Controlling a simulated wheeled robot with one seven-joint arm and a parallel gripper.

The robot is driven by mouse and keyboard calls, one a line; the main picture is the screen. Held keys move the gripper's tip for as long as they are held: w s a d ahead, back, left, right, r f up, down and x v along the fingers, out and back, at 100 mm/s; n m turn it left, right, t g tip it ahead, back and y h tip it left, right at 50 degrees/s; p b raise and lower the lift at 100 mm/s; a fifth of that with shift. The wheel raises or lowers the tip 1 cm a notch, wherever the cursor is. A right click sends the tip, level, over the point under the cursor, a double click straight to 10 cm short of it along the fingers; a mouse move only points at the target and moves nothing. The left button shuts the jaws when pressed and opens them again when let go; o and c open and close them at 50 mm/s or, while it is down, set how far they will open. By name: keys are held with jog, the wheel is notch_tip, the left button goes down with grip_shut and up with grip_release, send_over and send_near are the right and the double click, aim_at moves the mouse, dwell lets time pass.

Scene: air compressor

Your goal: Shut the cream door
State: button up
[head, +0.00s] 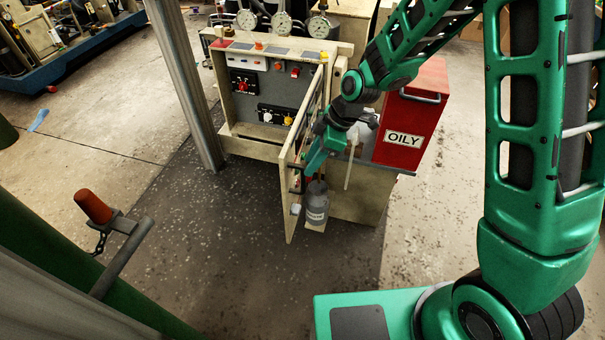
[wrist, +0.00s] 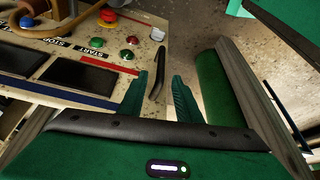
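The cream door (head: 290,222) stands wide open in the head view, swung out from the right side of the cream cabinet (head: 237,112), its edge towards me. In the wrist view its outer face (wrist: 103,42) bears buttons, START and STOP labels and a black handle (wrist: 157,75). My gripper (head: 304,172) is on the door's right side, close to the handle. In the wrist view the two green fingers (wrist: 161,88) are apart, with the handle between them near the left finger. A gap shows beside the right finger. I cannot tell whether they touch the handle.
A red bin marked OILY (head: 405,137) stands right of the door. A grey bottle (head: 317,203) is just right of the door. A grey post (head: 188,90) stands left of the cabinet. Floor (head: 225,225) before the cabinet and left of the door is clear.

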send_over(303, 190)
jog(key=f, duration=0.4)
jog(key=w+f, duration=0.1)
jog(key=f, duration=0.1)
jog(key=shift+c, duration=0.3)
grip_shut()
